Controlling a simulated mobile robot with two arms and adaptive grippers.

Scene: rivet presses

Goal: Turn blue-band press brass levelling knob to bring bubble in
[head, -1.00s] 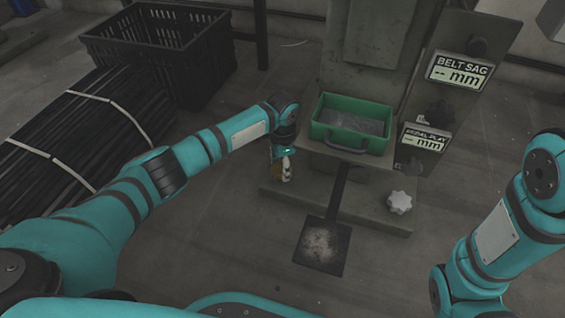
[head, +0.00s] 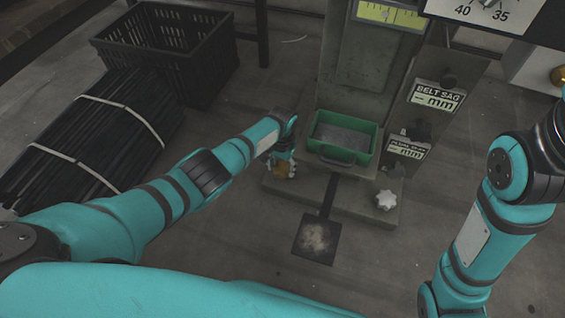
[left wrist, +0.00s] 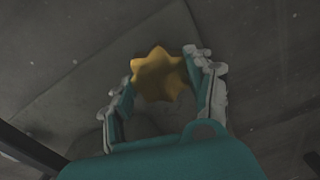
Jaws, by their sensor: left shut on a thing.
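The brass levelling knob (head: 280,171) is at the left front corner of the press base (head: 350,203). In the left wrist view the knob (left wrist: 160,75) is star-shaped and golden, between the fingers of my left gripper (left wrist: 164,82). My left gripper (head: 284,168) is shut on the knob from above. A yellow-green level (head: 390,14) with dark marks shows on the press column at the top edge. Its bubble is too small to tell. No blue band shows. My right gripper is out of view.
A pale star knob (head: 386,200) is at the base's right side. A green tray (head: 368,157) sits above a foot pedal (head: 317,240). A black crate (head: 160,50) and bundled dark rods (head: 90,135) lie to the left. Open floor lies in front.

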